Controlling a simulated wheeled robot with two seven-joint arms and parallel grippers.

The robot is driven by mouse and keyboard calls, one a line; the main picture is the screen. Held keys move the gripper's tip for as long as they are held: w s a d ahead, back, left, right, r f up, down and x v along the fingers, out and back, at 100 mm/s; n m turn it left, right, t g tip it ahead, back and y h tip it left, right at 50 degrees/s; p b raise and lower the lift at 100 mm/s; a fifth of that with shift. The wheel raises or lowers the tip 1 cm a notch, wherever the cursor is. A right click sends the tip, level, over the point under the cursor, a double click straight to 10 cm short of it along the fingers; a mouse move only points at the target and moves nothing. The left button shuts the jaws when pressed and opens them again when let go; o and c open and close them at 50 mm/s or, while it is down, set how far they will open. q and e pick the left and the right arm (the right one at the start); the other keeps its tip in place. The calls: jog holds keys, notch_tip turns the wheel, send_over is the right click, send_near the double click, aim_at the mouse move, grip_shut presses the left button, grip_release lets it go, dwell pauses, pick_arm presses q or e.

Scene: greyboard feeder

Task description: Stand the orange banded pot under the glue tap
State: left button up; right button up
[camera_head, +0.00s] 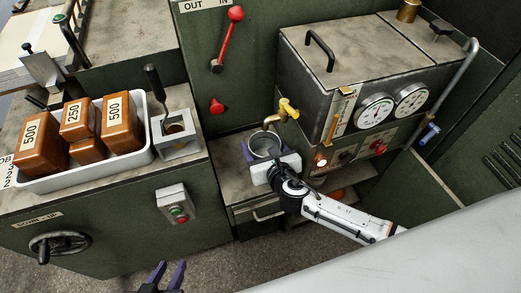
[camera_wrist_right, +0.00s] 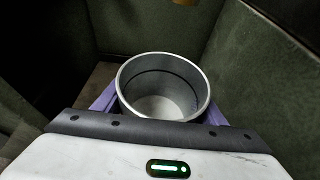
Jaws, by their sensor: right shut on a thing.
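A grey metal pot (camera_head: 264,146) is at the feeder's left side, just below the brass glue tap (camera_head: 271,121) with its yellow handle. My right gripper (camera_head: 262,151) is shut on this pot, one purple finger on each side. In the right wrist view the pot (camera_wrist_right: 163,88) looks upright and empty, with a dark line inside its wall. Its outer wall is mostly hidden, so I cannot see an orange band. I cannot tell whether its base touches the surface beneath. My left gripper (camera_head: 170,273) is open and empty at the bottom edge of the head view.
The feeder tank (camera_head: 325,75) with gauges stands right of the tap. An orange thing (camera_head: 337,195) shows partly behind my right arm. On the left bench, a white tray (camera_head: 95,175) holds several brown blocks, beside a grey holder (camera_head: 178,150) with a dark-handled tool.

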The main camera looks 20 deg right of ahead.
aim_at(264, 152)
notch_tip(264, 152, down, 2)
jog(key=shift+b, duration=0.35)
jog(key=shift+f, duration=0.3)
jog(key=shift+r, duration=0.1)
jog(key=shift+f, duration=0.2)
jog(key=o, duration=1.2)
jog(key=shift+c, duration=0.2)
